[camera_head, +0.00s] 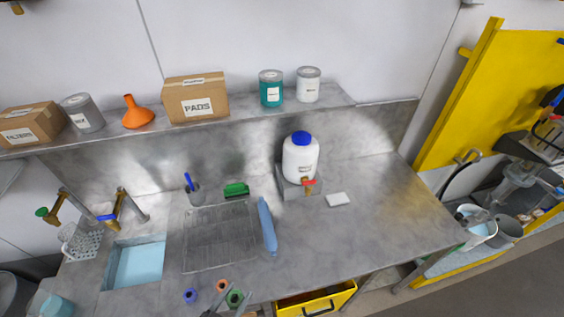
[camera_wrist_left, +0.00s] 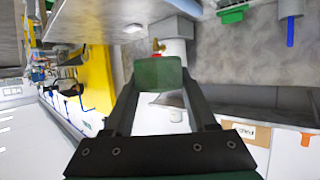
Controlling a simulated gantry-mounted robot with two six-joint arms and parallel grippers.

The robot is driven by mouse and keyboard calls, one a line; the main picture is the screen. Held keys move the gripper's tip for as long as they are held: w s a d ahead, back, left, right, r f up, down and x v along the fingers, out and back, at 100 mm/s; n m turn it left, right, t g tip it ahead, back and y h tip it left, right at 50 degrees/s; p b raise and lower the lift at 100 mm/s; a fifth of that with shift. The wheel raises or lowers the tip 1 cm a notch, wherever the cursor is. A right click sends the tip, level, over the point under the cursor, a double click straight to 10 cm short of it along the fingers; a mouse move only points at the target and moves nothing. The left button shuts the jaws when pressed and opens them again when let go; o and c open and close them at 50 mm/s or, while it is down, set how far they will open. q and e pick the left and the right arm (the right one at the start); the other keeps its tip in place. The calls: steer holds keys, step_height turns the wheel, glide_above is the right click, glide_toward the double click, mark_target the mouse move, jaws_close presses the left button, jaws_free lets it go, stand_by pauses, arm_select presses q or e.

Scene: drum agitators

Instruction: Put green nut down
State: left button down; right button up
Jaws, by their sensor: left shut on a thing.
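The green nut (camera_head: 235,298) is at the front edge of the counter in the head view. My left gripper (camera_head: 231,299) is shut on it. In the left wrist view the green nut (camera_wrist_left: 158,74) fills the gap between the two fingertips (camera_wrist_left: 158,84), with a finger on each side. An orange nut (camera_head: 222,285) lies just behind it, and a blue nut (camera_head: 190,295) lies to its left on the counter. I cannot tell whether the green nut touches the counter. My right gripper is not in view.
A wire rack (camera_head: 219,236), a blue bottle-like item (camera_head: 267,226) and a sink (camera_head: 136,265) are behind the nuts. A white canister with a blue cap (camera_head: 300,160) stands farther back. An open yellow drawer (camera_head: 316,299) is below the edge.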

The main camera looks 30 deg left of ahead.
mark_target(239, 298)
arm_select(q)
steer(key=shift+m+h, duration=0.3)
steer(key=shift+h, duration=0.1)
steer(key=r, duration=0.1)
steer(key=d+r, duration=0.1)
steer(key=r, duration=0.1)
steer(key=d+r, duration=0.1)
steer(key=r, duration=0.1)
steer(key=shift+d+p, duration=0.2)
steer(key=shift+p, duration=0.1)
steer(key=shift+s+a+f, duration=0.1)
steer(key=shift+f, duration=0.15)
